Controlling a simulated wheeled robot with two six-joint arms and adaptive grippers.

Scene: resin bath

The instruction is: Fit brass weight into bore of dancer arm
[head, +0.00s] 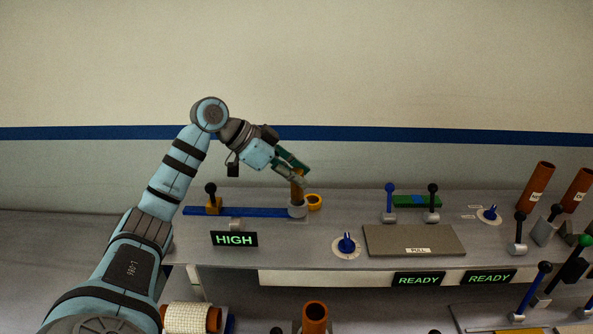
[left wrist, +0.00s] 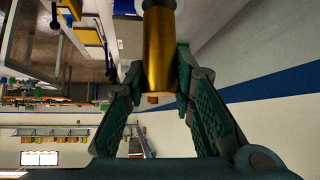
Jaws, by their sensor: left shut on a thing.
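My left gripper (head: 298,178) is shut on the brass weight (head: 297,191), which is upright above the right end of the blue dancer arm (head: 240,212). A grey round boss (head: 297,210) at that end lies right below the weight. In the left wrist view the weight (left wrist: 160,50) is a gold cylinder with a small knob, between the two green fingers (left wrist: 159,75). Its far end meets a pale ring at the top edge. Whether it has entered the bore cannot be told. My right gripper is out of view.
A black-knobbed lever (head: 211,195) stands at the blue arm's left end. A HIGH sign (head: 234,239), blue dial (head: 346,244) and PULL panel (head: 415,240) are nearby. Several levers and copper-coloured tubes stand at right.

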